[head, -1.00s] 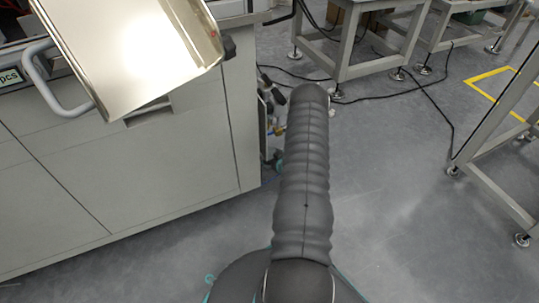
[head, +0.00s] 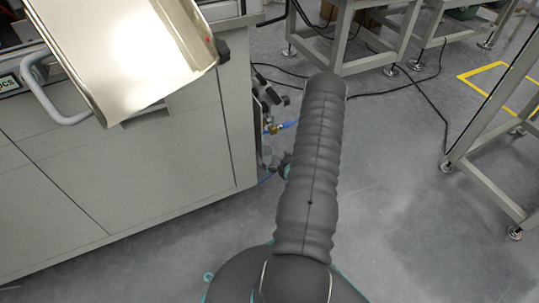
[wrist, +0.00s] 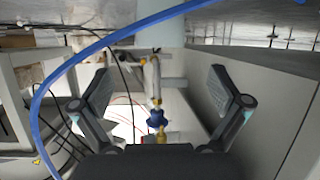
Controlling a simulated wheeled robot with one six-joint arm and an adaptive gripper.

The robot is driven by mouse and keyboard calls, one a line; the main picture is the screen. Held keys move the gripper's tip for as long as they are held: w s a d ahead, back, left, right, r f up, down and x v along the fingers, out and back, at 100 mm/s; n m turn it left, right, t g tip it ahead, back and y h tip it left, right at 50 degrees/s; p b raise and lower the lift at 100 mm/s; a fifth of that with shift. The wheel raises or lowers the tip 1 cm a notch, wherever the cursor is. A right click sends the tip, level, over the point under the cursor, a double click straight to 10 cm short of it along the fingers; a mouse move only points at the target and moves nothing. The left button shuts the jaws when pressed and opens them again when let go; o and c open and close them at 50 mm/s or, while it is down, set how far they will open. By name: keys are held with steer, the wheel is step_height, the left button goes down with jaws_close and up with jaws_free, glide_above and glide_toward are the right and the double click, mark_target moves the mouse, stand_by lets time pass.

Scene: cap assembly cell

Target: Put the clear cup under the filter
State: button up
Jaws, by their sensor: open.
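My gripper (wrist: 160,103) shows in the wrist view with its two dark fingers spread wide apart. It is open and nothing is between the fingertips.
A grey machine cabinet (head: 150,185) with a tilted metal tray (head: 125,55) and a white handle (head: 48,100) stands at left. Metal table frames (head: 345,45) stand at the back and another frame (head: 485,140) at right. Black cables (head: 425,90) cross the floor. The central floor is clear.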

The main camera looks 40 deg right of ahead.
steer(key=shift+v, duration=1.6)
